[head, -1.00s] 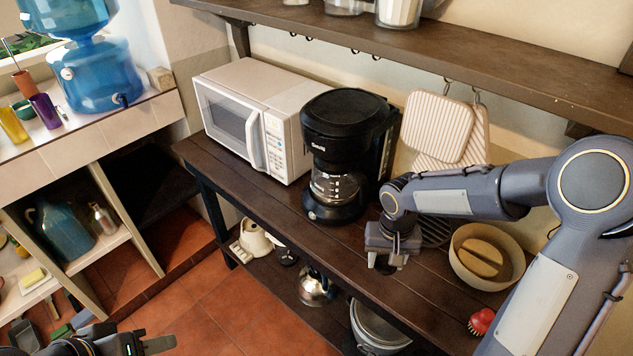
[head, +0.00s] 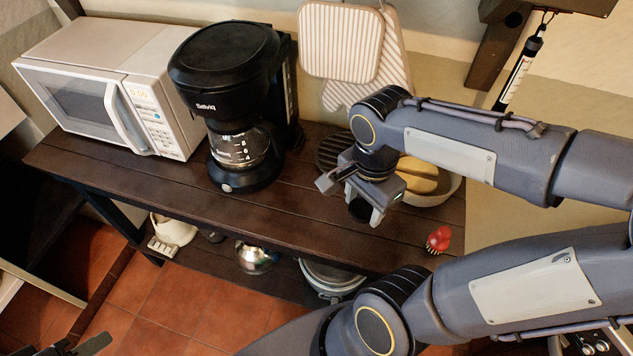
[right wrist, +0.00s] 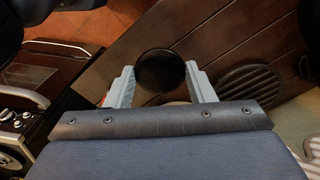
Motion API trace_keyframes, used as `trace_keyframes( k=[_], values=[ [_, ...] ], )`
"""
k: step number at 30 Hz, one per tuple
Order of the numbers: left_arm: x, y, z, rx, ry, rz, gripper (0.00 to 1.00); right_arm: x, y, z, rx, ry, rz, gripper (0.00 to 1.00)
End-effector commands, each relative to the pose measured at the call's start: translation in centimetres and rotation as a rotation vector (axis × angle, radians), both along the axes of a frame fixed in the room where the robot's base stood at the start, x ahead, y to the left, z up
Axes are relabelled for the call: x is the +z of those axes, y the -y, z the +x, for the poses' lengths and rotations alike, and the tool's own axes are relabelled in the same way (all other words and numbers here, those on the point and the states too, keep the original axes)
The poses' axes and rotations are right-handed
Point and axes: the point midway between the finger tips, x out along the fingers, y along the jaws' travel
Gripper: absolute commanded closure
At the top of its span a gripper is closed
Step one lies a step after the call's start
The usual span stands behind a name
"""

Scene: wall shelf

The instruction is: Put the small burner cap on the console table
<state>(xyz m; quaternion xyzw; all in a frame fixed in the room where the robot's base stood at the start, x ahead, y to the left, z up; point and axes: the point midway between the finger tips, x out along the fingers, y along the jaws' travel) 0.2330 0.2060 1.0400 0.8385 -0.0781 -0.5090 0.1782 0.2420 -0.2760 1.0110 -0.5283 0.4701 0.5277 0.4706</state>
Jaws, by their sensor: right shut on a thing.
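The small burner cap (head: 361,209), a round black disc, is held between the fingers of my right gripper (head: 365,204). In the right wrist view the cap (right wrist: 160,71) sits between the two grey fingers of the gripper (right wrist: 161,86). The console table (head: 285,207) has a dark plank top. The cap is over its front part, in front of the bowl; I cannot tell whether it touches the wood. My left gripper (head: 88,345) shows only in part at the bottom left, and its opening is unclear.
A white microwave (head: 117,90) and a black coffee maker (head: 228,100) stand on the table's left. A dark ribbed trivet (head: 332,150), a bowl (head: 447,190) and a red brush (head: 438,239) are near the gripper. The front middle planks are clear.

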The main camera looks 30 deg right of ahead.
Motion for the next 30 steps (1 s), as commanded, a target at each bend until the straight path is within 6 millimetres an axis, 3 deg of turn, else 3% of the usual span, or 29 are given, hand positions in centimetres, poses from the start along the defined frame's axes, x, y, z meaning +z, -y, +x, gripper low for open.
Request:
trace_keyframes(
  k=[9, 13, 23, 30],
  values=[
    [0.5, 0.0, 0.0, 0.000, 0.000, 0.000, 0.64, -3.9, 1.0, 7.6, 0.002, -0.009, 0.000, 0.73],
    [0.5, 0.0, 0.0, 0.000, 0.000, 0.000, 0.64, -6.4, 1.3, 9.5, 0.002, -0.007, 0.000, 0.73],
    [0.6, 0.0, 0.0, 0.000, 0.000, 0.000, 0.64, -9.2, 1.6, 11.9, 0.002, -0.003, 0.001, 0.73],
    [0.4, 0.0, 0.0, 0.000, 0.000, 0.000, 0.64, -12.1, 1.6, 11.9, 0.001, -0.001, 0.000, 0.73]
  ],
)
